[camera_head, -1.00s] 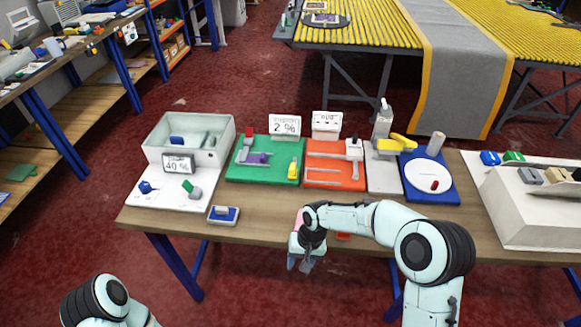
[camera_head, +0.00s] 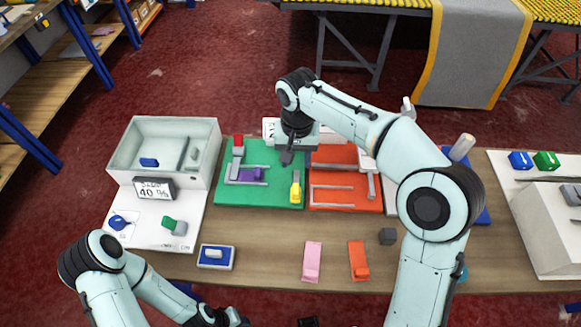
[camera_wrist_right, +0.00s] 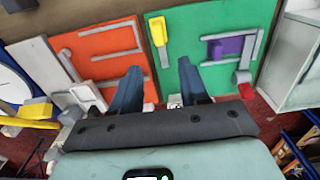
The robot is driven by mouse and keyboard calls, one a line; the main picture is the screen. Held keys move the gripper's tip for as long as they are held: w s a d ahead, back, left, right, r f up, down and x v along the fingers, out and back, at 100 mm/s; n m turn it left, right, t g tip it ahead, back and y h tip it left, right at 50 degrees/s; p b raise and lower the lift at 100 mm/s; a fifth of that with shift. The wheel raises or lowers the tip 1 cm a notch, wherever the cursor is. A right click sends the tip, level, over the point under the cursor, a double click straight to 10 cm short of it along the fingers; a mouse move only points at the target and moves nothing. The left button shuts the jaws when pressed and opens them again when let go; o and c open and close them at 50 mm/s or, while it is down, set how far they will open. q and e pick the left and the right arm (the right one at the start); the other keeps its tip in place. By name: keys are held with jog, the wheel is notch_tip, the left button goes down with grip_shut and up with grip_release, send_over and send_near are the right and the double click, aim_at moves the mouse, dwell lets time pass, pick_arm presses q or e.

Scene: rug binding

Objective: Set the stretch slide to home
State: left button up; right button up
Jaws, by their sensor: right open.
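No readable label names the stretch slide. The green board (camera_head: 225,193) carries a yellow handle (camera_head: 295,192) near its right edge, a purple block (camera_head: 250,174) between grey rails, and a red-topped grey post (camera_head: 238,146). My right gripper (camera_head: 287,157) hangs over the board's far right edge, open and empty, beyond the yellow handle. In the right wrist view, the spread fingers (camera_wrist_right: 160,90) straddle the seam between the green and orange boards, with the yellow handle (camera_wrist_right: 158,38) ahead and apart from them. My left gripper (camera_head: 238,318) is partly cut off at the bottom edge.
The orange board (camera_head: 330,202) with grey rails lies to the right. A white bin (camera_head: 120,163) and a "40 %" sign (camera_head: 155,188) stand left. A blue-and-white block (camera_head: 216,257), pink block (camera_head: 312,262) and orange block (camera_head: 358,260) lie in front. My right arm hides some fixtures.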

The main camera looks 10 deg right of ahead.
aim_at(295, 188)
jog(key=f, duration=0.4)
jog(key=f+b, duration=0.1)
jog(key=f, duration=0.8)
jog(key=shift+s, duration=0.3)
pick_arm(q)
jog(key=shift+s+f, duration=0.9)
jog(key=shift+f, duration=0.1)
pick_arm(e)
grip_shut()
